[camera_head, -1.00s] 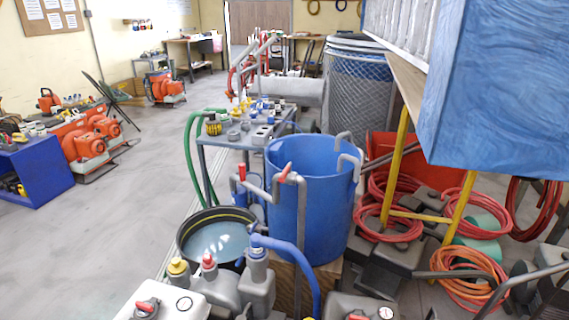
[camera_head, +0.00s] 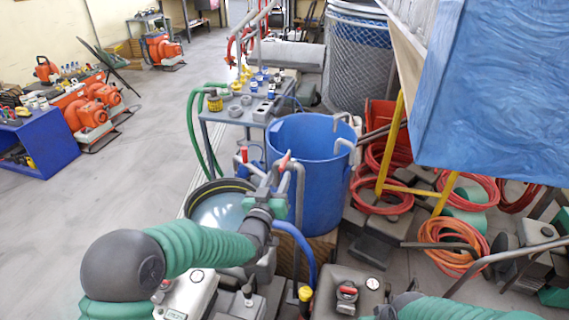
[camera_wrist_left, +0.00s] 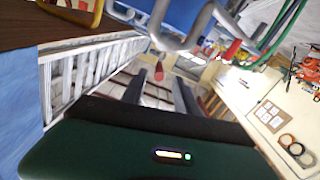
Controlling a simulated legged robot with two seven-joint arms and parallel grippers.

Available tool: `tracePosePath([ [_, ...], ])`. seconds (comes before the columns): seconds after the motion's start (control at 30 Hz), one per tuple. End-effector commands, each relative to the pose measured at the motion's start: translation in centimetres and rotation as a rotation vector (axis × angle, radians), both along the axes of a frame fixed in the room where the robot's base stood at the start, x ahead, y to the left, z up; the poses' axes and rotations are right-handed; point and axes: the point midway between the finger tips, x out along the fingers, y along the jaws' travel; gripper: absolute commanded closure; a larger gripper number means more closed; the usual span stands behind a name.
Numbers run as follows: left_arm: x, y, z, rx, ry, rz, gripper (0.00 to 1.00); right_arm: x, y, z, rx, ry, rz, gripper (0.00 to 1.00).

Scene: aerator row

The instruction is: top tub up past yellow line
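The round black tub (camera_head: 187,209) holds pale water (camera_head: 222,211), and a yellow line runs around its inside just below the rim. The visible water surface lies below that line. The blue barrel (camera_head: 318,190) stands behind it to the right, with grey pipes and a red valve handle (camera_head: 284,160). A second red handle (camera_head: 243,154) is to its left. My left gripper (camera_head: 270,190) is in front of the tub's right side, below the nearer handle.
A blue hose (camera_head: 300,245) curves down beside the barrel. Grey pump bodies (camera_head: 350,295) crowd the foreground. A metal table (camera_head: 240,115) with small fittings stands behind. Red hose coils (camera_head: 380,195) and a yellow frame (camera_head: 392,150) are at right.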

Motion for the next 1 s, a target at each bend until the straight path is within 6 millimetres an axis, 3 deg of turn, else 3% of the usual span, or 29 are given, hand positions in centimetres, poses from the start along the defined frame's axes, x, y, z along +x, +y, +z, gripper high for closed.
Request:
tracePosePath([
  [0.1,3.0,-0.8,-0.1,-0.002,0.000,0.000,0.64,0.0,0.0,-0.3,0.000,0.000,0.000,0.57],
  [0.3,6.5,-1.8,-0.1,-0.001,0.000,0.000,0.64,0.0,0.0,-0.4,0.000,0.000,0.000,0.57],
  [0.47,7.6,-2.0,0.0,0.000,0.000,0.000,0.64,0.0,0.0,-0.5,0.000,0.000,0.000,0.57],
  [0.7,7.7,-2.1,0.0,0.000,0.001,0.000,0.64,0.0,0.0,-0.5,0.000,0.000,0.000,0.57],
  [1.0,7.7,-2.0,0.0,0.000,0.001,0.000,1.00,0.0,0.0,-0.5,0.000,0.000,0.000,0.57],
])
